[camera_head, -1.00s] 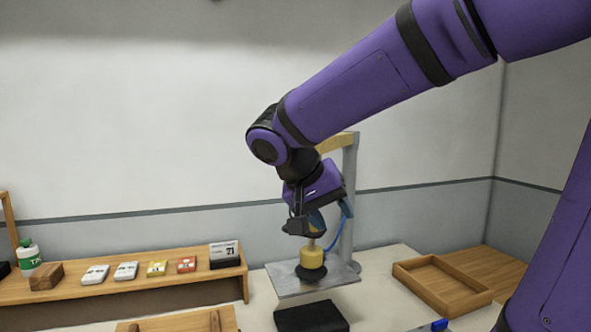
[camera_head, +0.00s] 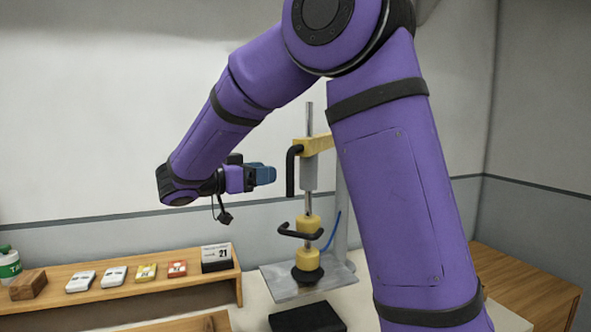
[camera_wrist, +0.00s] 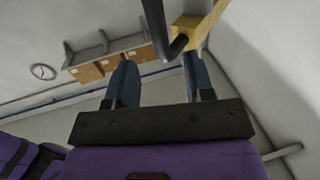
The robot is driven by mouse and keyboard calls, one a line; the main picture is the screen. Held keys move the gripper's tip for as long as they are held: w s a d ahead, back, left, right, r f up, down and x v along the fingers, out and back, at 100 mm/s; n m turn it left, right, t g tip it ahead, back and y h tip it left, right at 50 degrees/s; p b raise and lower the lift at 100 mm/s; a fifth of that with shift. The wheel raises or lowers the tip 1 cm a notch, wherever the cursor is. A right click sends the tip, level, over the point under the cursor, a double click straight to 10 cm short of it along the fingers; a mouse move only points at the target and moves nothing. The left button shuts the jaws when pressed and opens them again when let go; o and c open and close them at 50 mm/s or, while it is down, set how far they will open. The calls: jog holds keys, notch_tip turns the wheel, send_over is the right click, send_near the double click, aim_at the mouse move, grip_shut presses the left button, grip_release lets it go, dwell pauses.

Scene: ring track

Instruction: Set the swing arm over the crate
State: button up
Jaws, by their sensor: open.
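The swing arm (camera_head: 312,146) is a yellow beam on a grey post (camera_head: 344,195), with a black L-shaped handle (camera_head: 291,172) hanging at its left end. A spindle with a yellow block (camera_head: 308,228) and a black cup (camera_head: 307,275) hangs from it over a grey plate (camera_head: 285,293). My gripper (camera_head: 274,174) is open and empty just left of the handle, pointing at it. In the wrist view, the handle (camera_wrist: 155,28) and yellow beam (camera_wrist: 194,28) show ahead of my open gripper (camera_wrist: 160,65). The crate is out of sight, probably behind my arm.
A wooden shelf (camera_head: 135,290) at the left holds a bottle, a wooden block, several small boxes and a calendar (camera_head: 216,256). A black block (camera_head: 307,318) lies in front of the plate. A wooden surface (camera_head: 530,288) shows at the right.

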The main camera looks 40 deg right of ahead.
jog(key=d, duration=0.9)
jog(key=shift+s, duration=0.45)
jog(key=shift+d, duration=0.1)
grip_shut()
